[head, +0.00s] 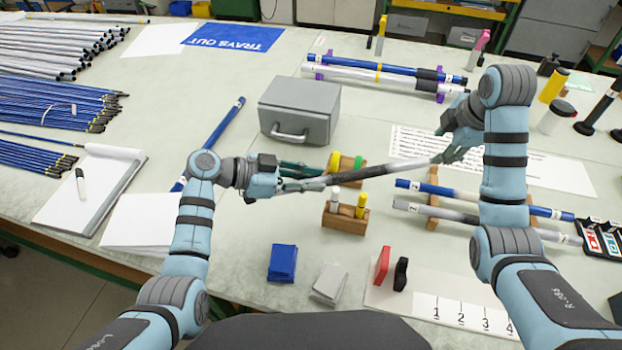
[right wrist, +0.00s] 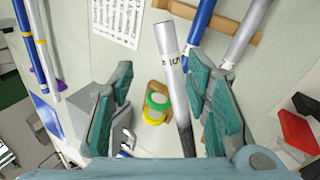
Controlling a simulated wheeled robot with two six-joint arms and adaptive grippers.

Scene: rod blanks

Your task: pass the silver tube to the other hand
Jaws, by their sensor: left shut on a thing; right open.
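The silver tube (head: 395,167) is held in the air across the middle of the head view, sloping up to the right, with a darker stretch towards its left part. My left gripper (head: 312,182) is shut on its left part. My right gripper (head: 450,152) is open at the tube's right end. In the right wrist view, the silver tube (right wrist: 173,75) runs between the spread fingers of my right gripper (right wrist: 163,85), with a white numbered label on it. I cannot tell whether the fingers touch it.
Below the tube are wooden holders (head: 345,222) with coloured items. A rack of blue and silver tubes (head: 460,207) lies at right, another (head: 385,75) behind. A grey box (head: 300,110) stands behind the left gripper.

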